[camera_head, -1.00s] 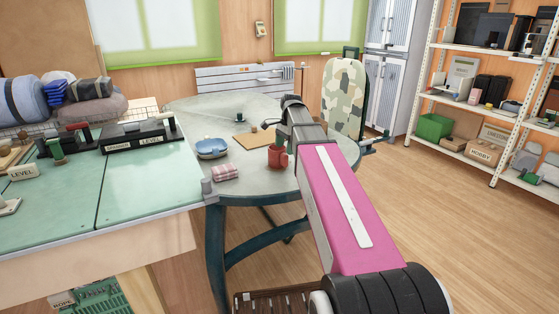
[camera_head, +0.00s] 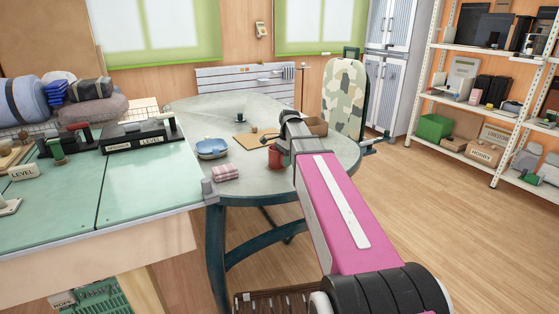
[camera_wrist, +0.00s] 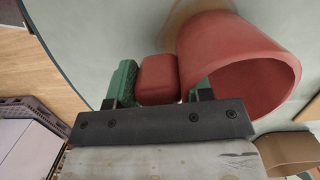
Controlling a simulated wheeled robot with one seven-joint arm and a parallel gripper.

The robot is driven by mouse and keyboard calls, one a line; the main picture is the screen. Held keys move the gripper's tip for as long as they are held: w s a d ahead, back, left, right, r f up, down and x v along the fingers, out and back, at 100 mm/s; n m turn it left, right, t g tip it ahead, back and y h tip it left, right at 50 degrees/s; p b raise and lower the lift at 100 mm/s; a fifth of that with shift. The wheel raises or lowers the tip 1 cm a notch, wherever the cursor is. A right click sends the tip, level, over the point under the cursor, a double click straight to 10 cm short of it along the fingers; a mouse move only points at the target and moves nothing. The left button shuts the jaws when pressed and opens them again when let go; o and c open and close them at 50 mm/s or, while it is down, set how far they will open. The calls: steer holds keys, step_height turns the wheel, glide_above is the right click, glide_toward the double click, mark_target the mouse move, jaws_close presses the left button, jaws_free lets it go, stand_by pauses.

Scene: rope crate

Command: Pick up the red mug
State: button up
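The red mug (camera_head: 279,161) stands on the round grey-green table (camera_head: 180,116), near its front right part. In the head view my arm and gripper hide its top. In the wrist view the mug (camera_wrist: 236,62) is large, with its open mouth towards the right. My gripper (camera_wrist: 160,88) has two green-padded fingers on either side of the mug's handle (camera_wrist: 158,79). The left finger is close against the handle. A small gap shows between the handle and the right finger, so the gripper looks open around it.
A blue bowl (camera_head: 212,148) and a folded pink cloth (camera_head: 226,173) lie left of the mug. A wooden board (camera_head: 250,141) and a dark green cup (camera_head: 240,116) are farther back. A cardboard box (camera_head: 317,126) stands just right of my gripper. The table's front edge is close.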

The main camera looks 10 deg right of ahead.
mark_target(283, 155)
steer(key=c, duration=0.4)
steer(key=shift+r, duration=0.1)
steer(key=shift+r, duration=0.45)
steer(key=r, duration=0.3)
steer(key=shift+s+a+r, duration=0.3)
steer(key=shift+s, duration=0.05)
steer(key=s+a+r, duration=0.6)
steer(key=s+a, duration=0.1)
steer(key=a, duration=0.1)
steer(key=shift+a+r, duration=0.15)
steer(key=shift+r, duration=0.05)
